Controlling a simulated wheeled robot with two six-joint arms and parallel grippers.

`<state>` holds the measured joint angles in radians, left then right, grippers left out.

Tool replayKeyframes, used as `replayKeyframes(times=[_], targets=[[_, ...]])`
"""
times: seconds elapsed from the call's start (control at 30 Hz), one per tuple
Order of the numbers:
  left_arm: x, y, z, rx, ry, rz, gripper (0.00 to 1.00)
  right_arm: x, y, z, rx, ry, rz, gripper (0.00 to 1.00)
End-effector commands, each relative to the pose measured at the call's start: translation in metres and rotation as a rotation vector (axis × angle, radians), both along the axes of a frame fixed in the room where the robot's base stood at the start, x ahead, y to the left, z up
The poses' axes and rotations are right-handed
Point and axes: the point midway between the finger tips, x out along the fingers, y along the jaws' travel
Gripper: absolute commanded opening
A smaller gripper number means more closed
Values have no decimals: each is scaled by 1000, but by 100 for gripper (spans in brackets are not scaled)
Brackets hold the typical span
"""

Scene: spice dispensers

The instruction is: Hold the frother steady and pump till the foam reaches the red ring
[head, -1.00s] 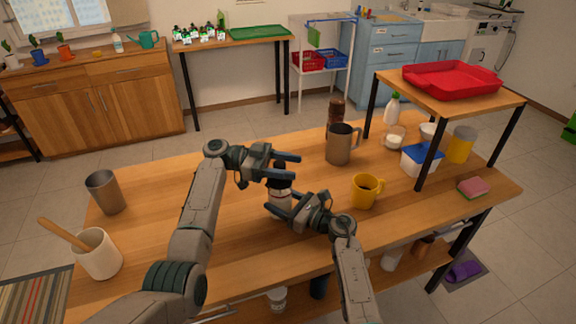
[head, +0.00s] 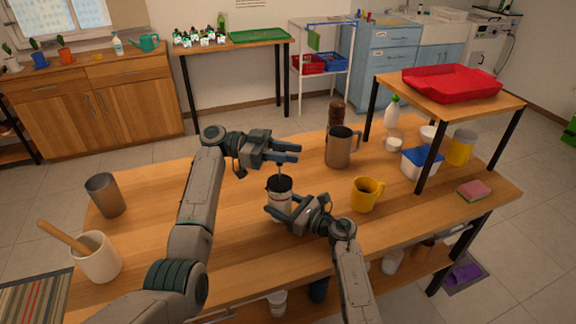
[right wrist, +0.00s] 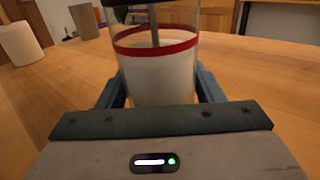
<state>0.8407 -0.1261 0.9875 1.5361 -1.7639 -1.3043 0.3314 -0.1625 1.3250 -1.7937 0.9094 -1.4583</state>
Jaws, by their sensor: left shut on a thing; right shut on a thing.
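The frother (head: 280,184) stands upright on the wooden table, a clear jar with a dark lid. Its thin rod shows raised above the lid. My left gripper (head: 288,153) is shut on the knob at the rod's top, which the fingers hide. My right gripper (head: 283,208) is shut around the jar's body. In the right wrist view the jar shows white foam (right wrist: 158,82) with its top at about the lower edge of the red ring (right wrist: 155,48). The rod runs down into the jar.
A yellow mug (head: 366,195) stands just right of my right gripper. A metal pitcher (head: 339,149) and a brown bottle (head: 336,114) stand behind. A metal cup (head: 105,195) and a white crock (head: 97,258) with a wooden handle are at the left.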

Motion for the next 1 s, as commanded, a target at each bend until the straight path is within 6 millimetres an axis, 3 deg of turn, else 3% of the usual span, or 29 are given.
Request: replayKeyframes(times=[0.1, 0.37, 0.4, 0.5, 0.83, 1.0], targets=[[0, 0, 13, -1, -4, 1, 0, -1, 0, -1, -1, 1, 1, 29], [0, 0, 14, -1, -2, 1, 0, -1, 0, -1, -1, 0, 1, 29], [0, 0, 14, -1, -2, 1, 31, -1, 0, -1, -1, 0, 1, 29], [0, 0, 13, -1, -2, 1, 50, -1, 0, -1, -1, 1, 1, 29], [1, 3, 13, 1, -1, 1, 51, 0, 0, -1, -1, 1, 1, 29], [7, 23, 13, 2, -2, 4, 51, 0, 0, -1, -1, 1, 1, 29]])
